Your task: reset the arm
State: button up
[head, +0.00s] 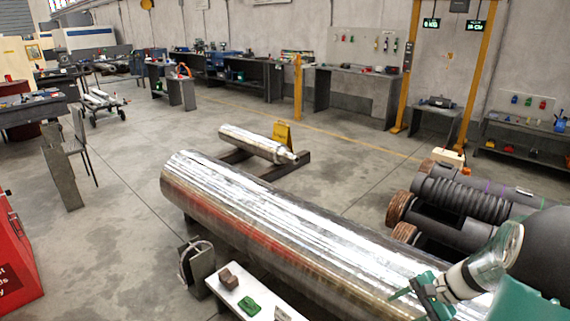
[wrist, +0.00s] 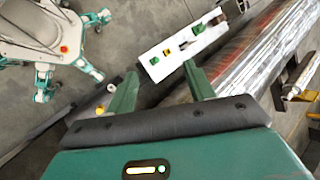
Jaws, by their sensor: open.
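My gripper (head: 420,294) is at the lower right of the head view, over the near end of a large shiny steel cylinder (head: 270,215). In the wrist view my gripper (wrist: 160,76) has its two green fingers spread apart with nothing between them. The cylinder also shows at the right of the wrist view (wrist: 262,52). Beyond the fingertips in that view is a white bench top (wrist: 157,72) with small items on it. My arm hides part of the cylinder's near end in the head view.
The white bench (head: 232,286) holds a brown block (head: 228,279) and a green piece (head: 249,306). Black ribbed cylinders (head: 460,195) lie at the right. A smaller steel shaft (head: 252,143) rests on supports behind. A red cabinet (head: 15,255) stands left.

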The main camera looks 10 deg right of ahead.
jog(key=s+a+r+n+t+h, duration=0.1)
jog(key=s+a+r+n+h, duration=0.2)
jog(key=s+a+r+n, duration=0.3)
jog(key=s+a+r+n+t+h, duration=0.1)
jog(key=s+a+r+n+h, duration=0.3)
jog(key=a+r, duration=0.8)
jog(key=shift+s+a+r+n+t, duration=0.35)
jog(key=shift+s+r+n, duration=0.3)
jog(key=shift+s+n, duration=0.85)
jog(key=shift+s, duration=0.1)
